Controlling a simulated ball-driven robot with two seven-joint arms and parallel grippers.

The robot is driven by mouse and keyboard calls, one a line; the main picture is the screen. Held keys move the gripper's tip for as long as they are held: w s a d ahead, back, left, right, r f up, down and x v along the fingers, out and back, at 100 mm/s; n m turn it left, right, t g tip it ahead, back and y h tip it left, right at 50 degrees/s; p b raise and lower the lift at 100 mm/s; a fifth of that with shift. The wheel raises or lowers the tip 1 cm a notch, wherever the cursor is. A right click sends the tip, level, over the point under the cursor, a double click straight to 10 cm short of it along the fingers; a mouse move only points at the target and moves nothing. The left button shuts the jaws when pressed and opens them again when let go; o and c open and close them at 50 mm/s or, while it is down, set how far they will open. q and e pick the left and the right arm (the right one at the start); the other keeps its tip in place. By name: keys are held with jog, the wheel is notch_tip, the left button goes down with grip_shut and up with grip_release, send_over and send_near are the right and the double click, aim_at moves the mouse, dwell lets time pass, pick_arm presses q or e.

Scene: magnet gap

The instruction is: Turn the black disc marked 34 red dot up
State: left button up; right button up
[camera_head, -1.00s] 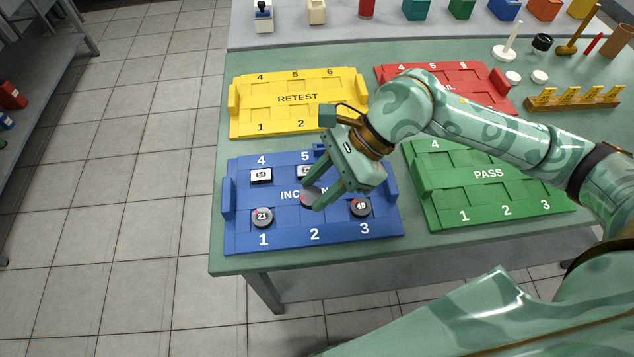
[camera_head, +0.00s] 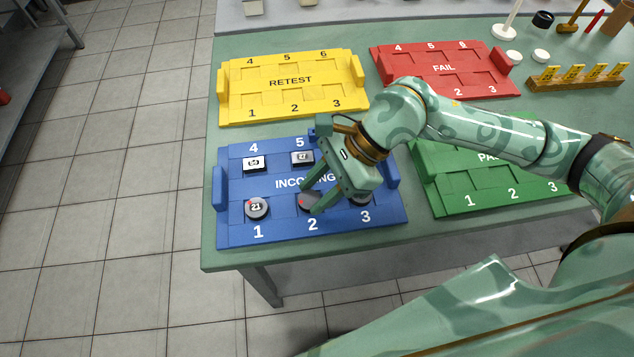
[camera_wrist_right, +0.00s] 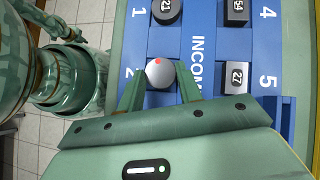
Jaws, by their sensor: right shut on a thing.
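The disc (camera_wrist_right: 161,73) sits between the fingertips of my right gripper (camera_head: 311,200), at slot 2 of the blue INCOMING tray (camera_head: 232,236). In the right wrist view its plain grey face with a red dot points up toward the camera. No number shows on it, so I cannot read 34. My right gripper (camera_wrist_right: 160,82) is shut on it; whether the disc touches the slot floor I cannot tell.
Disc 21 (camera_head: 256,208) is in slot 1, a square piece (camera_head: 253,163) in slot 4 and piece 27 (camera_head: 302,157) in slot 5. A disc in slot 3 is mostly hidden by my gripper. RETEST (camera_head: 345,104), FAIL (camera_head: 400,79) and PASS (camera_head: 450,203) trays look empty.

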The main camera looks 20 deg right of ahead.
jog(key=shift+f, duration=0.15)
dwell(0.8)
jog(key=o, duration=1.1)
jog(key=shift+c, duration=0.2)
jog(key=c, duration=0.5)
